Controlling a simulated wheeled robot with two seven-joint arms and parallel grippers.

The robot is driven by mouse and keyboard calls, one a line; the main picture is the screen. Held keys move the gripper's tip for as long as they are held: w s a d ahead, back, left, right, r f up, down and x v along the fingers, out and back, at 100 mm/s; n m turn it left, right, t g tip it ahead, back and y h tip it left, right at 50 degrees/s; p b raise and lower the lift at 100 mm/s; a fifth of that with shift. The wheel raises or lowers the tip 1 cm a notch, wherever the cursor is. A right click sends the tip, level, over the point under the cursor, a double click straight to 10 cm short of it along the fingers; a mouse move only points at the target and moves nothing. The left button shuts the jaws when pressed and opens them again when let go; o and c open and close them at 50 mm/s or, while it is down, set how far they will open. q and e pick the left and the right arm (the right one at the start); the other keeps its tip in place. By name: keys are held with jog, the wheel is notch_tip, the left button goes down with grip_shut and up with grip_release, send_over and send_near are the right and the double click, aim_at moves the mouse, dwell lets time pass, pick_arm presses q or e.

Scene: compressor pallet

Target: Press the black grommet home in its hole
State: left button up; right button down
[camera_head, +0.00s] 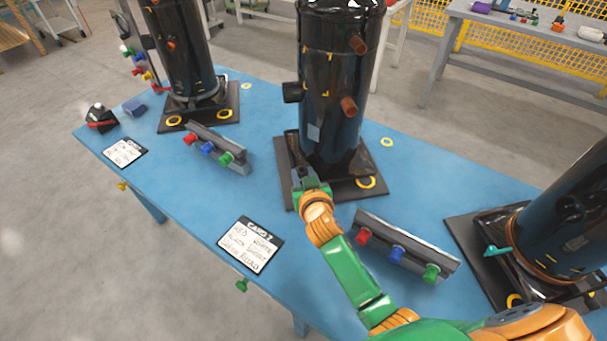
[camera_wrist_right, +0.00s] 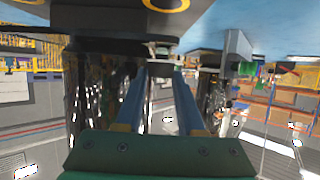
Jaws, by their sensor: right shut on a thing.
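The middle black compressor (camera_head: 335,95) stands upright on a dark base plate (camera_head: 375,191) on the blue table. My right gripper (camera_head: 299,176) reaches down to the front left corner of that base. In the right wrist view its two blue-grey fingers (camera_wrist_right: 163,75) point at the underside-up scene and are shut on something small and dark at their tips. I take this for the black grommet, but its outline is mostly hidden. The hole is hidden by the gripper in the head view. I cannot tell how deep the grommet sits. My left gripper is not in view.
Racks with red, blue and green knobs stand left (camera_head: 218,148) and right (camera_head: 404,248) of my arm. A card (camera_head: 250,246) lies at the front edge. Other compressors stand at left (camera_head: 182,50) and right (camera_head: 570,225). Yellow rings mark the middle plate (camera_head: 366,183) and table (camera_head: 387,142).

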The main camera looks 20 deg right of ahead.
jog(key=shift+f+b, duration=0.9)
jog(key=shift+f, duration=0.2)
jog(key=shift+c, duration=2.2)
grip_release()
jog(key=p+v, duration=0.1)
jog(key=v, duration=0.6)
